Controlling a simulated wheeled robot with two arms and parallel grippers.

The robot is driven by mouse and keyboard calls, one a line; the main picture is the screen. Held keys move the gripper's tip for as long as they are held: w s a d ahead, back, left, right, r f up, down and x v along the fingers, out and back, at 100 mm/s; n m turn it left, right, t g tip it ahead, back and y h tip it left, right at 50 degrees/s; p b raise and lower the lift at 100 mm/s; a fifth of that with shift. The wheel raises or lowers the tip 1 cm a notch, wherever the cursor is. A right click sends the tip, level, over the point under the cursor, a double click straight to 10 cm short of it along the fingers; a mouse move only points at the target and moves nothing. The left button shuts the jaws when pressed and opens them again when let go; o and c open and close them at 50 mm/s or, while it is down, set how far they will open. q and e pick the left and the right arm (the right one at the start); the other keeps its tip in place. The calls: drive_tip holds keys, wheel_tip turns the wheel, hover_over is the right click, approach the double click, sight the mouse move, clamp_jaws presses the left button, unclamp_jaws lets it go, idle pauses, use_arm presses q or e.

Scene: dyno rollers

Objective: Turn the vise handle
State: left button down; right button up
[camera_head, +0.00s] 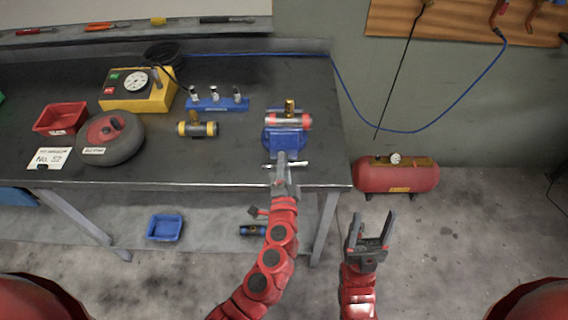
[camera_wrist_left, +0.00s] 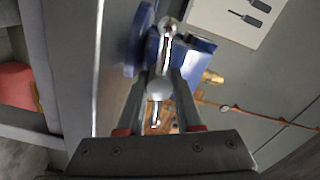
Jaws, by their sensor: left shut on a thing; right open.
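The blue vise (camera_head: 285,140) stands at the front right edge of the workbench, with a red-ended cylinder with a brass fitting (camera_head: 289,118) in its jaws. Its silver handle bar (camera_head: 299,163) lies roughly level in the head view and shows at the front of the vise. The bar also shows in the left wrist view (camera_wrist_left: 167,45), with a ball end and a round hub between my fingers. My left gripper (camera_head: 282,164) is shut on the handle near its hub; the fingers hide part of it. My right gripper (camera_head: 369,224) is open and empty, off the bench to the right.
On the bench (camera_head: 227,152) are a red bin (camera_head: 61,117), a grey wheel (camera_head: 121,150), a yellow gauge box (camera_head: 145,100), a blue socket holder (camera_head: 222,104) and a yellow-capped cylinder (camera_head: 198,129). A red air tank (camera_head: 399,176) stands on the floor right of the bench.

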idle(0.4)
use_arm(q)
drive_tip(key=c, duration=0.6)
unclamp_jaws()
drive_tip(key=shift+s, duration=0.1)
drive_tip(key=shift+s+b, duration=3.2)
drive_tip(key=shift+s, duration=5.45)
